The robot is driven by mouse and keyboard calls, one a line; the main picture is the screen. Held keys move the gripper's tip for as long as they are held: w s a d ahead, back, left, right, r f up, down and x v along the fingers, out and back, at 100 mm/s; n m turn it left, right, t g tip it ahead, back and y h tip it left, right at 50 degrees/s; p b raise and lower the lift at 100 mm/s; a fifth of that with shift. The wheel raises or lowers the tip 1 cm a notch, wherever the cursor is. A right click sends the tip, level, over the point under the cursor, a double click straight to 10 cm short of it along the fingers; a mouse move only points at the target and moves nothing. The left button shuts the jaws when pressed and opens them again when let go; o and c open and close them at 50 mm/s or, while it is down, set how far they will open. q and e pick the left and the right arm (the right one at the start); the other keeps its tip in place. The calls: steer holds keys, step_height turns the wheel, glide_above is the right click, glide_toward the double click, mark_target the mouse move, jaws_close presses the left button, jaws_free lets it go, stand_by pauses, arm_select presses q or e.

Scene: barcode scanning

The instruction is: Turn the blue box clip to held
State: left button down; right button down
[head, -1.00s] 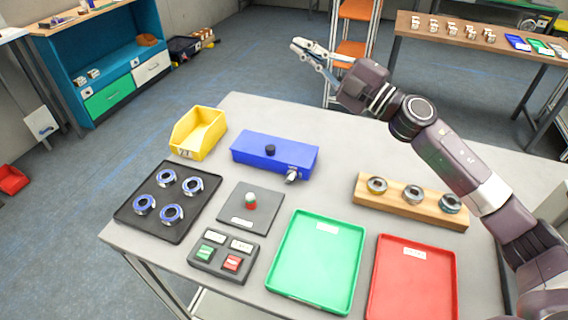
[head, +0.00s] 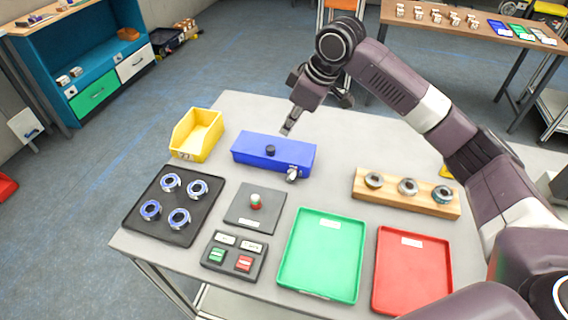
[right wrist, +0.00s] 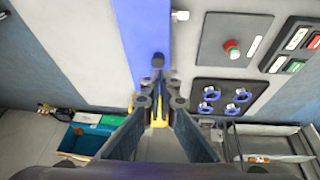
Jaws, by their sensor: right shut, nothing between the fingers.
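The blue box (head: 262,158) sits at the back middle of the table, a dark round knob (head: 270,150) on its top. A small silvery piece (head: 292,174), which may be the clip, sticks out at its front right; its setting is too small to read. My right gripper (head: 286,131) is shut and empty, pointing down over the back edge of the box. In the right wrist view the shut fingers (right wrist: 158,82) show in front of the blue box (right wrist: 143,30), close below the knob (right wrist: 158,60) in the picture. My left gripper is not in view.
A yellow bin (head: 202,128) stands left of the box. In front are a black tray (head: 165,222) with several blue rings, a grey button plate (head: 243,214), and green (head: 322,258) and red (head: 413,278) trays. A wooden ring holder (head: 392,196) lies at right.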

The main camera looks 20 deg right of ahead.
steer(key=s+g, duration=0.1)
steer(key=s, duration=0.2)
steer(key=p, duration=0.3)
glide_above(288, 177)
steer(key=w+a, duration=0.2)
steer(key=a, duration=0.1)
steer(key=shift+n, duration=0.4)
steer(key=f, duration=0.9)
steer(key=shift+s+f, duration=0.2)
steer(key=shift+f, duration=0.1)
steer(key=s+d+f, duration=0.1)
steer(key=s+d+f+p, duration=0.1)
steer(key=d, duration=0.1)
steer(key=shift+w, duration=0.1)
